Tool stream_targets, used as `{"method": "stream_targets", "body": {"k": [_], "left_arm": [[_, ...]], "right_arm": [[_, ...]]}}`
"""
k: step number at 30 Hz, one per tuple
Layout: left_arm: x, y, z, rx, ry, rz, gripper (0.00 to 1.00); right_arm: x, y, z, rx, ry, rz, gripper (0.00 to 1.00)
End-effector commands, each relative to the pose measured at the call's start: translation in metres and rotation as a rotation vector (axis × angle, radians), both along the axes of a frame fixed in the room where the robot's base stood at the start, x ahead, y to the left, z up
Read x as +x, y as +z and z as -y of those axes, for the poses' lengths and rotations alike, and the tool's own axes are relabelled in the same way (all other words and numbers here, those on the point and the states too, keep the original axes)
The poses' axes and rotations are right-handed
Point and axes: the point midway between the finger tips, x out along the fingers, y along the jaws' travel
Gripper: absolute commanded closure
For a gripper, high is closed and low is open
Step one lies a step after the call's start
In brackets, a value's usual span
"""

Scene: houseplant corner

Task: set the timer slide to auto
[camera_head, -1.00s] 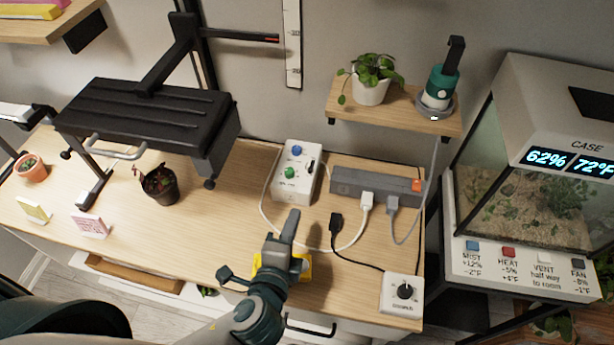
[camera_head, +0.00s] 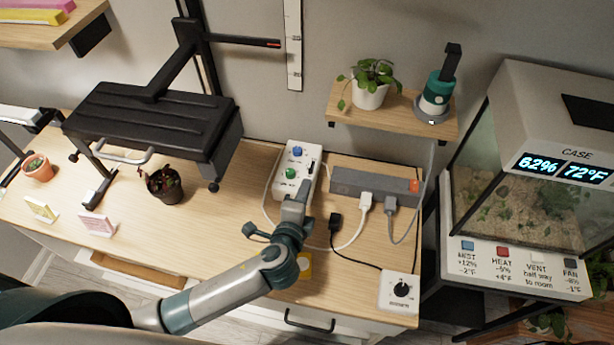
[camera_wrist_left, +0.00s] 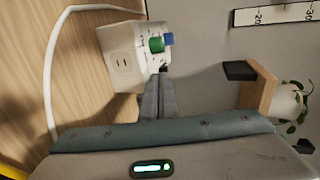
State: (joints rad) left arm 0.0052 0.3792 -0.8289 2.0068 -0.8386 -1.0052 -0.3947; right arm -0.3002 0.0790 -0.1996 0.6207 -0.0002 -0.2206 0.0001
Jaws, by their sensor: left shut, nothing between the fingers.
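The white timer box (camera_head: 296,160) lies on the wooden worktop, with a blue button (camera_head: 297,151), a green button (camera_head: 291,173) and a small dark slide (camera_head: 311,165) on its right side. The slide's labels are too small to read. My left gripper (camera_head: 301,189) is shut and empty, its fingertips at the box's near right part, just below the slide in the picture. In the left wrist view the shut fingers (camera_wrist_left: 158,92) point at the box (camera_wrist_left: 122,58), close to its face; whether they touch cannot be told. My right gripper is not in view.
A grey power strip (camera_head: 375,188) with plugs and cables lies to the right. A white dial box (camera_head: 399,290) stands at the front right. A shelf (camera_head: 390,118) hangs above.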

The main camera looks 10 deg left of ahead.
Motion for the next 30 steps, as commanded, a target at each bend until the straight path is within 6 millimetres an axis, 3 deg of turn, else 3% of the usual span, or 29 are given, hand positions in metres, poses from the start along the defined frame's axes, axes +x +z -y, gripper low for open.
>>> {"method": "stream_targets", "body": {"k": [7, 20, 30], "left_arm": [[0.024, 0.002, 0.000, 0.001, -0.001, 0.000, 1.00], [0.028, 0.001, 0.000, 0.000, -0.001, 0.000, 1.00], [0.047, 0.001, 0.000, -0.001, -0.001, 0.000, 1.00]], "right_arm": [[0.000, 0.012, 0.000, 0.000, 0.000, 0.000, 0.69], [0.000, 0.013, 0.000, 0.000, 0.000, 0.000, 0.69], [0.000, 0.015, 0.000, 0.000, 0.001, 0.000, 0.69]]}}
